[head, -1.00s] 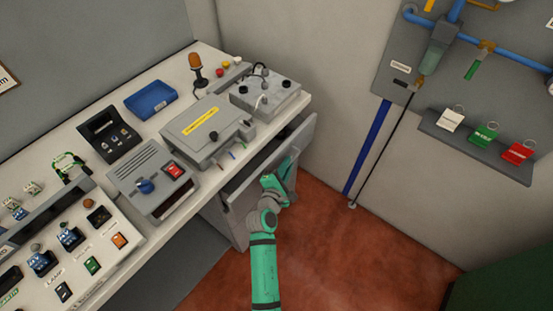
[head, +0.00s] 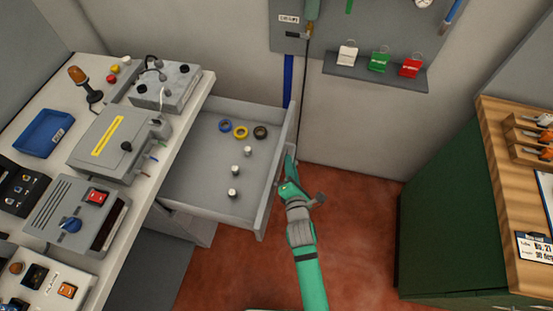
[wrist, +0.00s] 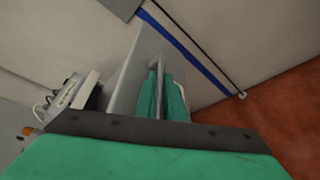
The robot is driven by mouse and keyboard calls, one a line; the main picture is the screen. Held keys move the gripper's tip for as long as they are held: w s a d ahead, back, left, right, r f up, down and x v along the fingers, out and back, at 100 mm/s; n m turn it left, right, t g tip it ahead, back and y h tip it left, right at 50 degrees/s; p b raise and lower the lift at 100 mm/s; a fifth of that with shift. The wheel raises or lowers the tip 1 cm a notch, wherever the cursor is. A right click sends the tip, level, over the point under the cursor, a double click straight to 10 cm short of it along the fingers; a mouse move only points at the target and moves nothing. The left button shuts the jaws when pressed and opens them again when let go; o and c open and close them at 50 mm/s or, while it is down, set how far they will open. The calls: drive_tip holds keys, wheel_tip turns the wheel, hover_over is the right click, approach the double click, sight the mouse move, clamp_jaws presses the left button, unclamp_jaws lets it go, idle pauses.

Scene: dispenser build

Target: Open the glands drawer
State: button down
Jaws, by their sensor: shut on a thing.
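The grey drawer (head: 190,190) under the white bench stands pulled well out in the head view. Inside it lie blue, yellow and dark rings (head: 241,132) at the back and several small white-topped cylinders (head: 233,193) towards the front. My green gripper (head: 289,172) is at the outer side of the drawer's front panel. In the wrist view my gripper's green fingers (wrist: 168,95) are shut around the drawer's bar handle (wrist: 158,80), beside the grey front panel (wrist: 135,75). The head view mostly hides the handle behind my gripper.
The white bench (head: 140,205) carries grey boxes, a blue tray (head: 44,133) and an orange lamp. A wall shelf (head: 375,72) holds white, green and red tags. A dark green cabinet (head: 450,210) stands right. Red floor between is clear.

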drive_tip(key=s+d, duration=0.1)
drive_tip(key=d, duration=0.6)
drive_tip(key=shift+s+d, duration=0.15)
drive_tip(key=shift+s, duration=0.1)
drive_tip(key=c, duration=2.1)
unclamp_jaws()
drive_tip(key=shift+s, duration=0.1)
drive_tip(key=v, duration=1)
drive_tip(key=shift+s+r, duration=0.1)
drive_tip(key=shift+s, duration=0.25)
